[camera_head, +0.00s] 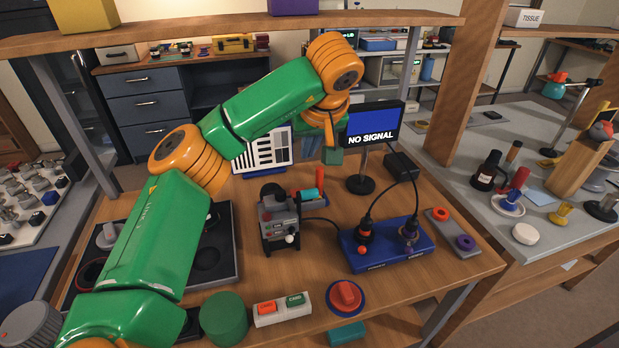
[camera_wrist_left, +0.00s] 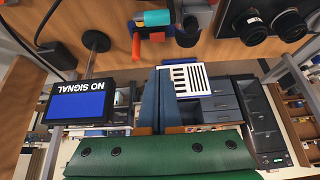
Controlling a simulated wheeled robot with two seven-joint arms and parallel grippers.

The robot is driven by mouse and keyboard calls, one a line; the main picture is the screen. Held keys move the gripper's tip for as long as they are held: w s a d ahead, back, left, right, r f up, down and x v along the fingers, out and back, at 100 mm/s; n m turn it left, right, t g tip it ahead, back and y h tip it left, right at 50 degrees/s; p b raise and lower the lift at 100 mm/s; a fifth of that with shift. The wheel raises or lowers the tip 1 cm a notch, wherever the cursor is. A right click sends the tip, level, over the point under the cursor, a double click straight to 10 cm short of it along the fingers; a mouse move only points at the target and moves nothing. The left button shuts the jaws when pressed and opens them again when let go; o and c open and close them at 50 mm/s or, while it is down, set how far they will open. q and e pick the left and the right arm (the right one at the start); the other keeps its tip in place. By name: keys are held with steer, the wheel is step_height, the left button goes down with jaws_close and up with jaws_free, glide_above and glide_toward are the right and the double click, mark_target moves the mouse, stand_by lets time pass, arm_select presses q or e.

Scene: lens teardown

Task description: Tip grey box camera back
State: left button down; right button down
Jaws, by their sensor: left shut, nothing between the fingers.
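The grey box camera (camera_head: 279,218) stands on the wooden bench in the middle of the head view, with a dark round part on top and small red and white knobs on its front. A dark cable runs from its right side. My left gripper (camera_head: 333,155) is behind it, near the monitor and clear of the box. In the left wrist view its two blue-grey fingers (camera_wrist_left: 168,95) are together with nothing between them. My right gripper is in neither view.
The NO SIGNAL monitor (camera_head: 372,124) stands beside my left gripper. A red-and-cyan tool (camera_head: 308,195) lies right of the grey box. A blue socket board (camera_head: 387,243), red knob (camera_head: 346,296) and switch block (camera_head: 282,309) occupy the front. A dark tray (camera_head: 225,252) lies left.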

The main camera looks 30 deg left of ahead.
arm_select(q)
steer(key=p+x, duration=0.1)
steer(key=x, duration=0.7)
steer(key=s+d, duration=0.1)
steer(key=s+d+f+p, duration=0.1)
steer(key=d, duration=0.1)
steer(key=shift+s, duration=0.2)
steer(key=shift+f, duration=0.1)
